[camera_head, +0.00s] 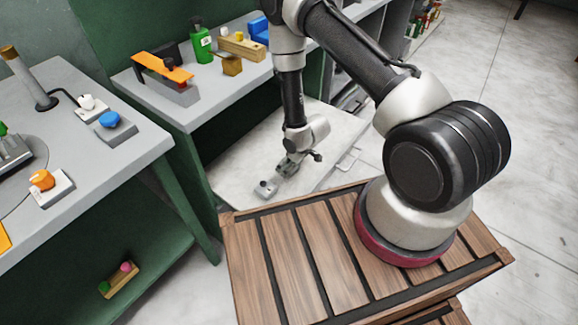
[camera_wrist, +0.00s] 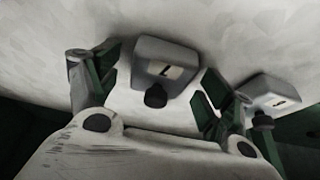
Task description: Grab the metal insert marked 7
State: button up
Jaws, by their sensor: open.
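A grey metal insert (camera_wrist: 166,58) with a dark knob lies between the two fingers of my gripper (camera_wrist: 161,72) in the wrist view. Its pale label carries a dark mark that looks like an upside-down 7. The fingers are open, one on each side of it, with gaps visible. A second similar insert (camera_wrist: 272,90) sits to the right, outside the right finger; its label is too small to read surely. In the head view my gripper (camera_head: 286,167) is low over a pale surface, and a small grey insert (camera_head: 266,188) shows just in front of it.
The pale low surface (camera_head: 232,182) lies between the green-sided bench (camera_head: 205,105) and the wooden slatted top under my arm. The bench holds an orange-topped block (camera_head: 162,68) and a green bottle (camera_head: 201,44). A second table (camera_head: 110,160) with coloured buttons stands at left.

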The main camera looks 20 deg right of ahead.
jog(key=c, duration=1.3)
